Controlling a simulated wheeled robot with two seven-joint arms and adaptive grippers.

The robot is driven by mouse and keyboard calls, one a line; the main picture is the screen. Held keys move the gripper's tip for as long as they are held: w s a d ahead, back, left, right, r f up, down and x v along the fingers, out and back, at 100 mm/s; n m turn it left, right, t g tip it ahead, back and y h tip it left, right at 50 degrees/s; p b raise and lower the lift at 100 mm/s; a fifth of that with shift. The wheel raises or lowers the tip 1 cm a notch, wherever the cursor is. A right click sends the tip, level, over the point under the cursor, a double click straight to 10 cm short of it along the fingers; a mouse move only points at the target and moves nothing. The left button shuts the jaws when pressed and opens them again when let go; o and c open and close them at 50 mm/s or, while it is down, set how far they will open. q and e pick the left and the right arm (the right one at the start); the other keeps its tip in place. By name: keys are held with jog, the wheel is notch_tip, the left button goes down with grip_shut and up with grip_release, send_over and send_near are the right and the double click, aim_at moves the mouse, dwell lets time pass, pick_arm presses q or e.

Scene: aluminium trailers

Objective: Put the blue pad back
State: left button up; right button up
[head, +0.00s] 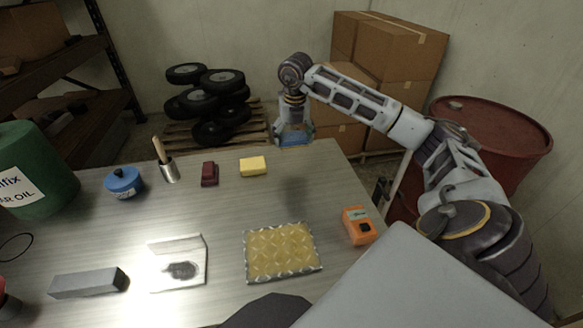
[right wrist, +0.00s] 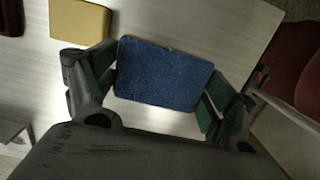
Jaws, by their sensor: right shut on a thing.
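The blue pad (right wrist: 163,73) is a flat, rough-surfaced rectangle in the right wrist view, between the two fingers of my right gripper (right wrist: 160,92). The right gripper is shut on its two short sides. In the head view the right gripper (head: 294,138) is above the far edge of the table, and a strip of the blue pad (head: 296,142) shows under it. The pad appears held above the tabletop. My left gripper is not in view.
A yellow block (head: 253,166) and a dark red block (head: 209,174) lie near the pad. A yellow patterned mat (head: 282,251), an orange device (head: 358,226), a clear sheet (head: 178,263), a grey bar (head: 88,283) and a blue tin (head: 123,182) are on the table (head: 225,215).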

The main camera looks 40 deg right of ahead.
jog(key=shift+f, duration=0.1)
send_over(293, 167)
notch_tip(293, 167, down, 6)
jog(key=shift+s+a+r, duration=0.1)
jog(key=shift+s+r, duration=0.05)
jog(key=shift+r, duration=0.05)
jog(key=shift+f, duration=2.2)
jog(key=o, duration=0.8)
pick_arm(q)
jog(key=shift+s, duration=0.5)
